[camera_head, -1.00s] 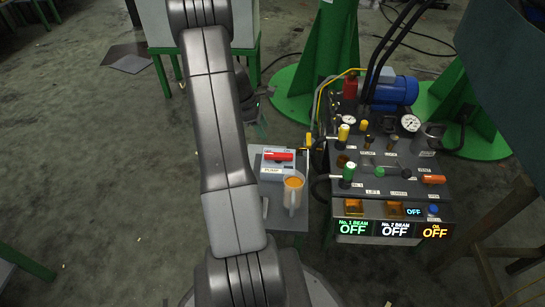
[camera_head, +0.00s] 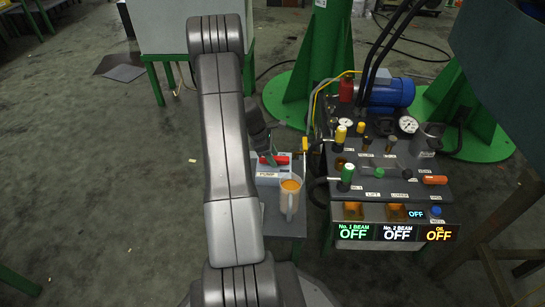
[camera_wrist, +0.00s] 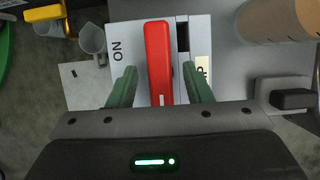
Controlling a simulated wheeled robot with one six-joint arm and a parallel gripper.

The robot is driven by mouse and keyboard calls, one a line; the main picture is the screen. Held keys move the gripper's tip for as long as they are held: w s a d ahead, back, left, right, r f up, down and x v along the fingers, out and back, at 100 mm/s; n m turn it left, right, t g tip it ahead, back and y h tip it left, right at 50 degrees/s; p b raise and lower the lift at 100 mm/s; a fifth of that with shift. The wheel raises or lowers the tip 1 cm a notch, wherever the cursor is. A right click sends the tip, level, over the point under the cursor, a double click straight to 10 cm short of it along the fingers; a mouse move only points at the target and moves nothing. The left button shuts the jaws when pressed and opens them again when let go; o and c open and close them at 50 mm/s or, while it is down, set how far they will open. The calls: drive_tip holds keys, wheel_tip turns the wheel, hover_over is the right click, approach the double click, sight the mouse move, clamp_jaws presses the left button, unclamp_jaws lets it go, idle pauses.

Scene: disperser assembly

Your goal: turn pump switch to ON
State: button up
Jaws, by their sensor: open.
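The pump switch is a pale grey box (camera_wrist: 204,45) with a red lever (camera_wrist: 158,60). In the wrist view the box shows the word ON to the left of the lever and a partly hidden label to the right. My gripper (camera_wrist: 160,84) is open, with one green finger on each side of the red lever. I cannot tell whether either finger touches it. In the head view the red lever (camera_head: 275,160) shows beside my arm, and my gripper (camera_head: 265,153) is at it, partly hidden.
A beaker of orange liquid (camera_head: 290,195) stands on the small table (camera_head: 285,226) close to the switch box. The control panel (camera_head: 400,185) with levers, a blue motor (camera_head: 388,92) and OFF displays is to the right. Green pillars (camera_head: 318,75) stand behind.

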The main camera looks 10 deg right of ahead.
drive_tip(key=shift+c, duration=0.3)
drive_tip(key=c, duration=0.9)
drive_tip(key=shift+r+m+p, duration=0.1)
drive_tip(key=shift+m+p, duration=0.2)
drive_tip(key=shift+p, duration=0.05)
drive_tip(key=m+g+p, duration=0.1)
drive_tip(key=m+p, duration=0.1)
drive_tip(key=shift+w+r+m, duration=0.1)
drive_tip(key=shift+m, duration=0.3)
drive_tip(key=m+y+p, duration=0.1)
drive_tip(key=m, duration=0.1)
drive_tip(key=m+g+y+p, duration=0.1)
drive_tip(key=m, duration=0.2)
drive_tip(key=shift+w+d+g, duration=0.1)
drive_tip(key=shift+d+g, duration=0.05)
drive_tip(key=shift+g, duration=0.15)
drive_tip(key=m, duration=0.2)
drive_tip(key=m+y+p, duration=0.1)
drive_tip(key=m, duration=0.2)
drive_tip(key=shift+d+g+y, duration=0.15)
drive_tip(key=shift+g+y, duration=0.15)
drive_tip(key=shift+m+y+p, duration=0.4)
drive_tip(key=shift+m+y, duration=0.5)
drive_tip(key=shift+m, duration=1.3)
